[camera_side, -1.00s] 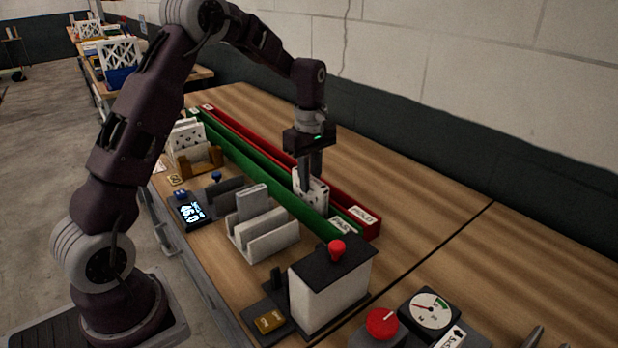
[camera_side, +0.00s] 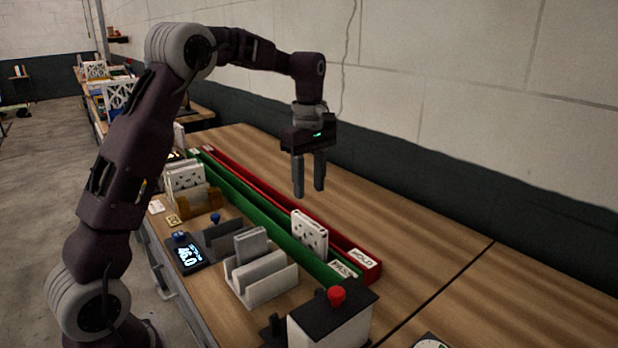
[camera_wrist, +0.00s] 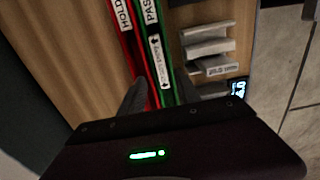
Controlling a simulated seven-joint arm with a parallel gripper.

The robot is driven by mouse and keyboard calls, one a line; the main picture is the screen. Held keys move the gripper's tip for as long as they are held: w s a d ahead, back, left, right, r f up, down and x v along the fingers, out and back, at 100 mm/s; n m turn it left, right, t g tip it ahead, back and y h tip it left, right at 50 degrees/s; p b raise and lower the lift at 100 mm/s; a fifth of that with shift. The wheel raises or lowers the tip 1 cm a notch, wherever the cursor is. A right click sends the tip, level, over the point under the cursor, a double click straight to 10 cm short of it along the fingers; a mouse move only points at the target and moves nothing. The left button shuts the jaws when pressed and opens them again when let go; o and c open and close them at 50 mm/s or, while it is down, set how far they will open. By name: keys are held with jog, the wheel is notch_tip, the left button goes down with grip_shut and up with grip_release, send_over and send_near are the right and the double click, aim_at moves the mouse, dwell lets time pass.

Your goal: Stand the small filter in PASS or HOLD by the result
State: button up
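The small filter (camera_side: 309,232), a thin white panel with dark spots, stands on edge in the green PASS channel (camera_side: 262,218), near its labelled end. In the wrist view the filter (camera_wrist: 159,62) shows from above as a white strip with print, beside the red HOLD channel (camera_wrist: 126,40). The red HOLD channel (camera_side: 272,188) runs behind the green one. My gripper (camera_side: 309,190) is open and empty above the channels, apart from the filter. A dark display (camera_side: 187,256) reads 46.0; its smaller text is too small to read.
A pale slotted stand (camera_side: 262,283) holds a grey panel in front of the channels. A white box with a dark lid and red button (camera_side: 337,296) stands nearer the camera. Patterned white panels (camera_side: 185,178) stand at the left. The table behind the channels is clear.

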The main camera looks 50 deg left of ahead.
jog(key=s+d+r+m+t, duration=0.3)
jog(key=s+d+r+m, duration=0.55)
jog(key=s, duration=0.35)
jog(key=s+d+f+m+t, duration=0.1)
jog(key=s+m, duration=0.3)
jog(key=s, duration=0.4)
jog(key=s+d+f+m+t, duration=0.1)
jog(key=s+d+f+m, duration=0.2)
jog(key=s, duration=0.5)
jog(key=shift+s+d+f+m+t, duration=0.25)
jog(key=shift+d+m, duration=0.35)
jog(key=shift+m, duration=0.65)
jog(key=shift+w+r, duration=0.1)
